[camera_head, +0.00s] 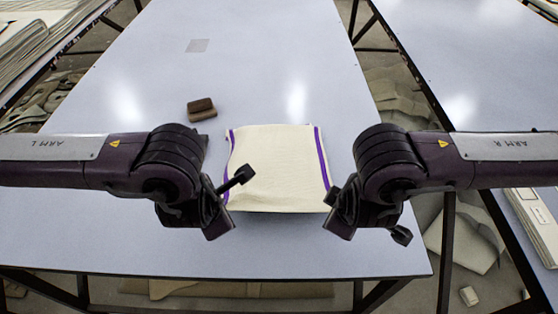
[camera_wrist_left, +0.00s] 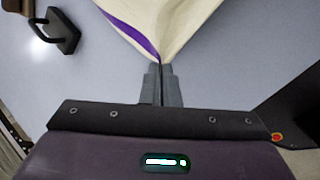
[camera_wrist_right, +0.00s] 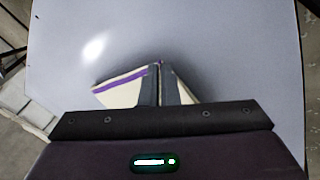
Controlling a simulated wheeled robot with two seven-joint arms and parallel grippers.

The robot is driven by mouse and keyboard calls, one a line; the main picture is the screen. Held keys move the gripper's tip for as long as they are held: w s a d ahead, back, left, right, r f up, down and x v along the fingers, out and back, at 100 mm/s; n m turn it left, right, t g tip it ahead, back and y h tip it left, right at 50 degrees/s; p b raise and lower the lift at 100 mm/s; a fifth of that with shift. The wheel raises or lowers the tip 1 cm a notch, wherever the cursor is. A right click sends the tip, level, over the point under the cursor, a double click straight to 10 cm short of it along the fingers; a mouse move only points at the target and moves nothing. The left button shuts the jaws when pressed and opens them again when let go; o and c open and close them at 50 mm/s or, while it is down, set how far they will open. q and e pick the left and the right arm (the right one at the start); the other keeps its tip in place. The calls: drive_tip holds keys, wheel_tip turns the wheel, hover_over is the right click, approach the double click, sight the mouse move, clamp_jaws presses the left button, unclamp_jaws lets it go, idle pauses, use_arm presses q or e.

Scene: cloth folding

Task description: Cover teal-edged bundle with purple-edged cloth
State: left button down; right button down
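The cream cloth with purple side edges (camera_head: 276,165) lies near the table's front, with its near edge raised between my grippers. My left gripper (camera_head: 226,203) is at its near left corner. In the left wrist view its fingers (camera_wrist_left: 161,80) are shut on the cream cloth (camera_wrist_left: 172,20) beside a purple edge. My right gripper (camera_head: 332,204) is at the near right corner. In the right wrist view its fingers (camera_wrist_right: 158,84) are shut on the cloth (camera_wrist_right: 118,92). No teal edge shows; I cannot tell whether the bundle is beneath the cloth.
A brown block (camera_head: 202,108) is on the table (camera_head: 150,240) behind my left wrist. A small grey patch (camera_head: 198,45) is farther back. The table's back and right are clear. Another table (camera_head: 480,60) stands at the right across a gap.

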use_arm(q)
drive_tip(key=shift+a, duration=0.15)
use_arm(e)
drive_tip(key=shift+d, duration=0.15)
use_arm(q)
drive_tip(key=c, duration=1.3)
unclamp_jaws()
use_arm(e)
drive_tip(key=c, duration=1.3)
unclamp_jaws()
use_arm(q)
drive_tip(key=shift+r, duration=0.3)
use_arm(e)
drive_tip(key=shift+r, duration=0.3)
use_arm(q)
drive_tip(key=v, duration=0.9)
drive_tip(key=shift+w+r, duration=0.15)
drive_tip(key=shift+r, duration=0.15)
use_arm(e)
drive_tip(key=v, duration=0.9)
drive_tip(key=shift+w+r, duration=0.15)
drive_tip(key=shift+r, duration=0.15)
